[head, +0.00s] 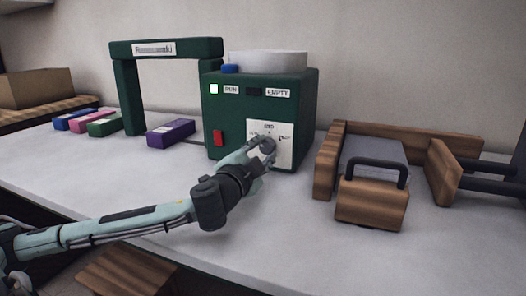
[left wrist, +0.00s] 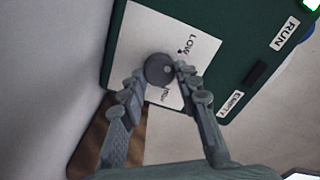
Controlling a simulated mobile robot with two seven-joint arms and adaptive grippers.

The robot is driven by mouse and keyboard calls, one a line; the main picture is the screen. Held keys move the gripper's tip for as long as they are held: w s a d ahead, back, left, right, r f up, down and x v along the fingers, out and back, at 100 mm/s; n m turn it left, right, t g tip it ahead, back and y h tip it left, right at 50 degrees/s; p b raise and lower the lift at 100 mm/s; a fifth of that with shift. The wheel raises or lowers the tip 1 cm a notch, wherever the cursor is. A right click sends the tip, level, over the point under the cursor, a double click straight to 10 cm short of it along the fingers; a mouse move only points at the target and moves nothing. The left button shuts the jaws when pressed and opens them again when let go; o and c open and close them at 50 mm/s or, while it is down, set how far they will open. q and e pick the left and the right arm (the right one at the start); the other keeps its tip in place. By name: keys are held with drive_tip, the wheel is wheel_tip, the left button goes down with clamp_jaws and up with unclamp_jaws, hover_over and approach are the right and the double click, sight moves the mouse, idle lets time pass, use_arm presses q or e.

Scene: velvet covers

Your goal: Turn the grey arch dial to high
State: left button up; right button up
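The grey dial (head: 267,146) is a round knob on a white panel (head: 283,153) on the front of a green box (head: 240,125). My left gripper (head: 258,150) is at the dial and partly covers it. In the left wrist view the dial (left wrist: 159,69) lies between the two fingertips of my left gripper (left wrist: 160,76), one on each side. I cannot tell whether the fingers touch it. The panel reads LOW near the dial; another mark is partly hidden by the fingers, and the pointer position is unclear. My right gripper is not in view.
A green arch (head: 165,47) stands left of the box. A red switch (head: 218,138) is on the box's front. A purple block (head: 171,132) and several coloured blocks lie left. A wooden fixture with a black-handled block (head: 371,205) stands right. The tabletop (head: 255,235) in front is clear.

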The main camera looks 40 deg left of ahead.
use_arm(q)
drive_tip(key=c, duration=0.4)
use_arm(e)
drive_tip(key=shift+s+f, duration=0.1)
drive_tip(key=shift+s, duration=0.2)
